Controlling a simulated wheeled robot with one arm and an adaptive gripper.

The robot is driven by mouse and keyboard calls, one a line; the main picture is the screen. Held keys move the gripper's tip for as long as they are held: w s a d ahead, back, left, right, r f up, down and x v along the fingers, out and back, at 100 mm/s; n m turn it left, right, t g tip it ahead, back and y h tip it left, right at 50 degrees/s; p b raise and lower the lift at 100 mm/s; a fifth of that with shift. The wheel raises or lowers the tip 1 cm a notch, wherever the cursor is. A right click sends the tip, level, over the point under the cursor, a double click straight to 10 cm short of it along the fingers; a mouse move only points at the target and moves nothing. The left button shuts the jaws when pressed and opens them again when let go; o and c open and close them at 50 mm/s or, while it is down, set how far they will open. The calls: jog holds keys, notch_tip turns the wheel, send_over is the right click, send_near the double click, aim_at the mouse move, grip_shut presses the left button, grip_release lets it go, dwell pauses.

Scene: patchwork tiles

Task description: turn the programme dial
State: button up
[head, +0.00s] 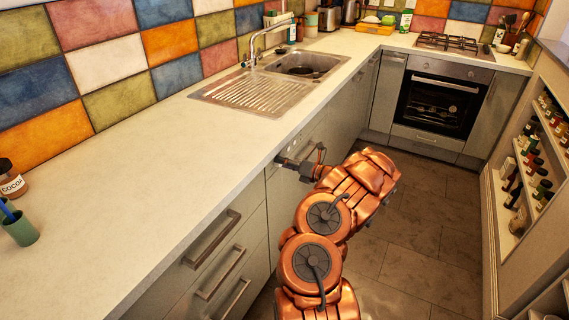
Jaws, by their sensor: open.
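My gripper (281,161) is open at the end of my copper-coloured arm, close to the upper front of the appliance panel (312,131) under the counter, below the draining board. The panel is a grey strip just under the counter edge and shows small dark details. Whether the fingers touch anything is too small to tell.
The counter (190,170) overhangs the panel. Drawers with bar handles (212,240) are at the lower left. A sink (303,66), oven (437,98) and bottle rack (530,165) stand beyond. The tiled floor (415,230) right of my arm is clear.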

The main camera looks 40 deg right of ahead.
jog(key=v, duration=1.2)
dwell(0.4)
